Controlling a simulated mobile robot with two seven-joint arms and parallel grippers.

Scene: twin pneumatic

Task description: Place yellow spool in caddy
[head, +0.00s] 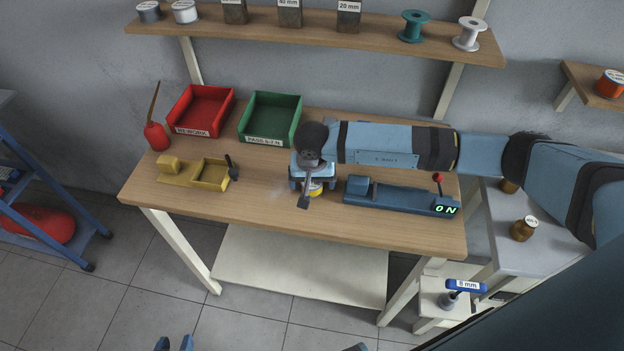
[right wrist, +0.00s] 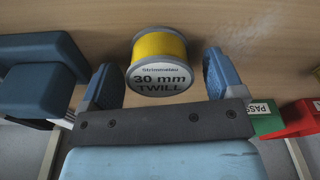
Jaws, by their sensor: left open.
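The yellow spool (right wrist: 160,46), labelled 30 mm TWILL, stands on the wooden bench. It shows between and slightly beyond the open fingers of my right gripper (right wrist: 160,70), with a gap on each side. In the head view the spool (head: 317,191) is mostly hidden under my right gripper (head: 312,185). My left gripper (head: 174,344) shows only as two separated blue fingertips at the bottom edge, open and far from the bench. I cannot identify a caddy with certainty in these views.
A blue device (head: 395,198) with a lit ON display stands right of the spool. A yellow fixture (head: 195,173), a red REWORK tray (head: 200,110) and a green PASS tray (head: 270,119) are on the left. A shelf (head: 320,32) with spools hangs behind. The bench's front middle is clear.

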